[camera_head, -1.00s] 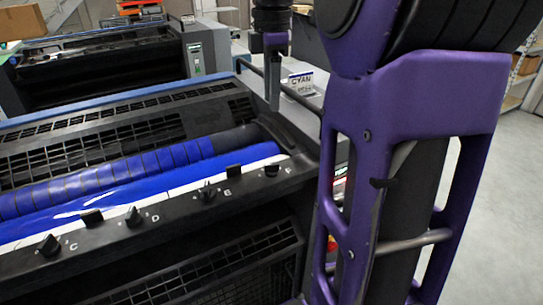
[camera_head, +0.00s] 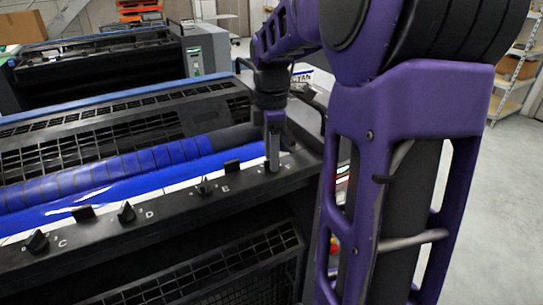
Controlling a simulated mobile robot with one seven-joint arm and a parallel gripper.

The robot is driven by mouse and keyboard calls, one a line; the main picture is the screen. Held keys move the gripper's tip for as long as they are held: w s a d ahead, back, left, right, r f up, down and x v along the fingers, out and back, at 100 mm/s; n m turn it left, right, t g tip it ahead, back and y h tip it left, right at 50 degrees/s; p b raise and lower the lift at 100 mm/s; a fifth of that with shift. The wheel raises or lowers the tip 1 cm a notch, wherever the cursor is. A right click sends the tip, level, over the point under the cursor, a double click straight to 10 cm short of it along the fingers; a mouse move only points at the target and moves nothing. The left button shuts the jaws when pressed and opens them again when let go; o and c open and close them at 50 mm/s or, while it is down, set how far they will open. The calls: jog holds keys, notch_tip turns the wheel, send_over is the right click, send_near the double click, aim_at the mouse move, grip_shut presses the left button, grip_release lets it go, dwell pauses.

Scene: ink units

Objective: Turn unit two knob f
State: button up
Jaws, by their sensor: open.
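The ink unit in front of me has a dark rail (camera_head: 170,218) with a row of small black knobs and white letters. Knob C (camera_head: 37,241), knob D (camera_head: 126,212) and knob E (camera_head: 204,187) show clearly along it. My gripper (camera_head: 273,164) points down at the right end of the rail, at the place of knob F. It is open, seen edge-on, with its fingers at or just above the knob. The fingers hide most or all of knob F, so I cannot tell whether they touch it or how it is turned.
A blue ink roller (camera_head: 130,175) lies just behind the rail, with a black grille beyond it. Small black blocks (camera_head: 83,213) stand between the knobs. Another unit (camera_head: 100,65) stands behind. Grey floor (camera_head: 500,200) is clear at the right.

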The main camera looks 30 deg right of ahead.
grip_shut()
